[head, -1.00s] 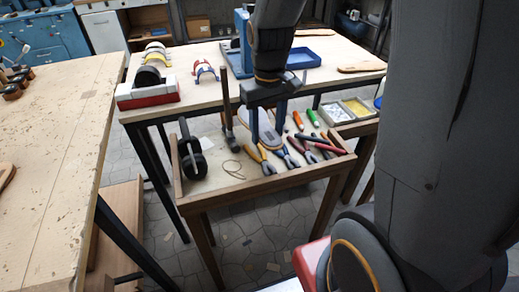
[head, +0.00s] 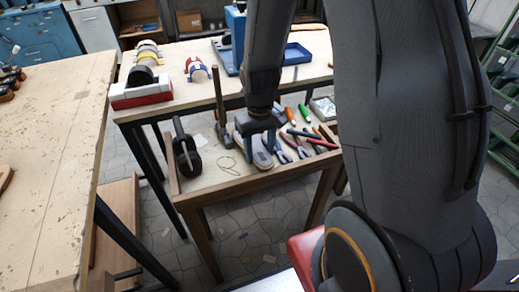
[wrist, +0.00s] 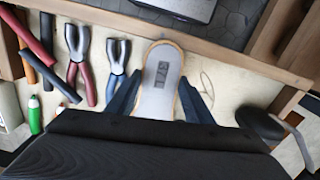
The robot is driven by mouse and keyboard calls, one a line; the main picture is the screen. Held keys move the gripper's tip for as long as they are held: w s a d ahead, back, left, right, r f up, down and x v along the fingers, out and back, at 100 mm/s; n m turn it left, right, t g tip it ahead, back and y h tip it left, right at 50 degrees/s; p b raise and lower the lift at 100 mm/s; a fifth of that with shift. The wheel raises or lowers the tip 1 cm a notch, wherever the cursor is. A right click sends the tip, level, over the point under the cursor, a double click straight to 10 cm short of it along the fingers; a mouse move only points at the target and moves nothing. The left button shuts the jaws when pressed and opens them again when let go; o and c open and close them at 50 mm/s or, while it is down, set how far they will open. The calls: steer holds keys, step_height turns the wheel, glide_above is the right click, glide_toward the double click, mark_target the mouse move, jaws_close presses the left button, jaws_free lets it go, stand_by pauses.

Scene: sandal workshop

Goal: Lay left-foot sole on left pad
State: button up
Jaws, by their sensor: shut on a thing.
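My gripper (head: 256,143) is shut on a pale grey sole with a tan edge (head: 262,157), over the front part of a wooden tool tray. In the wrist view the sole (wrist: 160,78) sits between the two blue fingers (wrist: 160,102); its rounded end points away from me and a dark printed mark shows on its upper face. The mark is upside down and hard to read. The rear of the sole is hidden by my gripper. I cannot tell its height above the tray. I cannot make out the left pad in either view.
The tool tray (head: 245,183) holds pliers (head: 283,157), a hammer (head: 220,125), a black round tool (head: 187,155) and a wire loop (head: 228,165). Behind it is a bench with a red-and-white block (head: 141,94) and a blue tray (head: 298,58). A wooden bench (head: 50,150) stands left.

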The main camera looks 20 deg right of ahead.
steer(key=shift+f, duration=0.15)
steer(key=o, duration=0.8)
steer(key=shift+o, duration=0.2)
steer(key=shift+f+b, duration=0.1)
steer(key=shift+b, duration=0.3)
